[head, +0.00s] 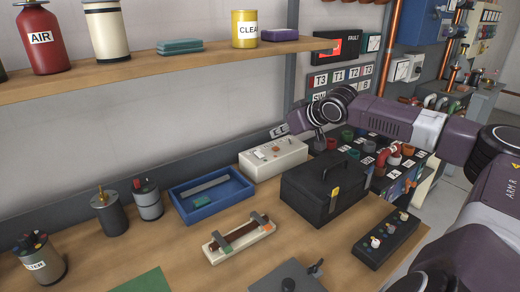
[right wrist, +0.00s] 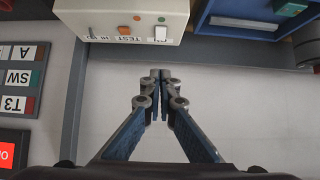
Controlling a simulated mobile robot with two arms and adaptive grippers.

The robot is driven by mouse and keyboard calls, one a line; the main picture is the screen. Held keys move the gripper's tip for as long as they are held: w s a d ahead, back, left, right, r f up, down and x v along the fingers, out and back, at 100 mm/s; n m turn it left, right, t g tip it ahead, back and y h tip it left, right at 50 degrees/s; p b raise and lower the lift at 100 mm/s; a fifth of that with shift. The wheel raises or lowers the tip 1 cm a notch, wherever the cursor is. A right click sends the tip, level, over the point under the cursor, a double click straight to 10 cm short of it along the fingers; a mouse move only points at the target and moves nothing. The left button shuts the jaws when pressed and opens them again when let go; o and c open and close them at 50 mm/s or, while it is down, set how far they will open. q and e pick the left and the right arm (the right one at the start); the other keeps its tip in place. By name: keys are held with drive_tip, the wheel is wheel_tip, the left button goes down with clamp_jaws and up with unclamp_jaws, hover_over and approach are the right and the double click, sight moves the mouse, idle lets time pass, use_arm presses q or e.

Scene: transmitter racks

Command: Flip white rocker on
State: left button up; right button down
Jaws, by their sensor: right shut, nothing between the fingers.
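The white box (head: 270,160) with the controls stands at the back of the bench against the wall. In the right wrist view the box is upside down at the top, with the white rocker (right wrist: 161,34) next to an orange button (right wrist: 137,18). The gripper is shut and empty. My left gripper is not in view.
A blue tray (head: 183,213) is left of the box. A black case (head: 312,197) stands in front to the right, and a shelf (head: 150,72) runs above. Labelled T3, SW and A plates (right wrist: 18,78) are on the wall. Bare wall lies behind the box.

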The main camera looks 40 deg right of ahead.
drive_tip(key=p, duration=0.4)
hover_over(261, 156)
drive_tip(key=f, duration=0.5)
drive_tip(key=shift+s+a+f, duration=0.2)
drive_tip(key=shift+s+f, duration=0.1)
drive_tip(key=f, duration=0.2)
drive_tip(key=shift+w+d+f, duration=0.1)
drive_tip(key=shift+w+f, duration=0.1)
drive_tip(key=shift+f, duration=0.15)
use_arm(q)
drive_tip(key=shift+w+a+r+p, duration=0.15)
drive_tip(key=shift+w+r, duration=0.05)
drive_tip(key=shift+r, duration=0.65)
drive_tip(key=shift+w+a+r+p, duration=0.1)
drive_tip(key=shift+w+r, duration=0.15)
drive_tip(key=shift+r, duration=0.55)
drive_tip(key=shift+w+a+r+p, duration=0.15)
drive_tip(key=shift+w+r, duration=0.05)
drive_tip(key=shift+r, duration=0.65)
use_arm(e)
drive_tip(key=shift+f, duration=0.8)
drive_tip(key=shift+w, duration=0.1)
